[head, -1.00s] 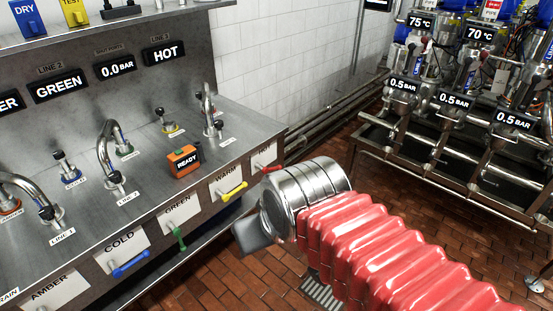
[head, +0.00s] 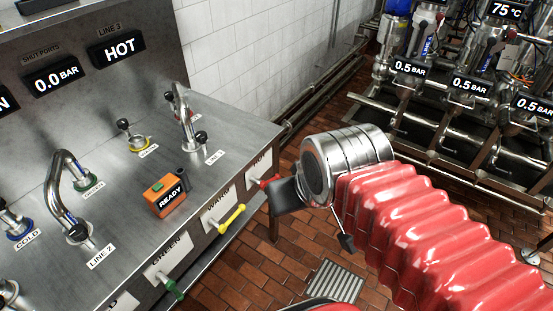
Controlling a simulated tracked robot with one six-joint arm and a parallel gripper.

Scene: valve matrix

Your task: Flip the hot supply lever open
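The hot supply lever (head: 265,183) is a small red handle on the cabinet's front face, just below the HOT label (head: 259,161). Only a short red part shows; the rest is hidden behind my gripper. My gripper (head: 284,197) is at the right end of the cabinet front, with a dark finger overlapping the lever in the head view. I cannot tell whether it touches the lever. A second dark tip hangs lower right, under the silver wrist. The gap between the fingers is not clear.
The yellow WARM lever (head: 232,218) and green lever (head: 174,289) jut from the cabinet front to the left. On top stand an orange READY box (head: 167,196) and curved pipes (head: 182,112). Wall pipes and a tank rig (head: 450,120) stand behind at right. Brick floor lies below.

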